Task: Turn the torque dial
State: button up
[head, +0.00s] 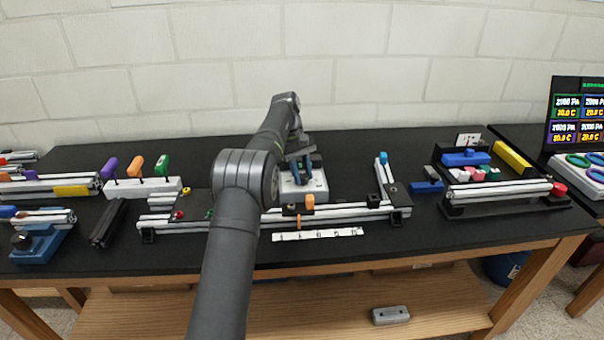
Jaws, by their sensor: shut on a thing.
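My gripper (301,172) reaches down over a light grey box (318,188) on the black bench, behind the long extrusion frame. Its fingers are shut on the torque dial on top of this box. The dial is small and hidden by the fingers, so its angle and markings cannot be read. My arm covers part of the box's left side.
The extrusion frame (345,213) with an orange-handled part (310,201) lies in front of the box, with a numbered white strip (318,234) before it. A white rack of coloured handles (139,188) stands left. A parts tray (480,165) stands right.

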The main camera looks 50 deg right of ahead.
jog(key=m+y, duration=0.1)
jog(key=m, duration=0.3)
jog(key=shift+d+m+t, duration=0.1)
jog(key=shift+m+t, duration=0.3)
jog(key=shift+s+y, duration=0.1)
jog(key=shift+y, duration=0.2)
jog(key=o, duration=1)
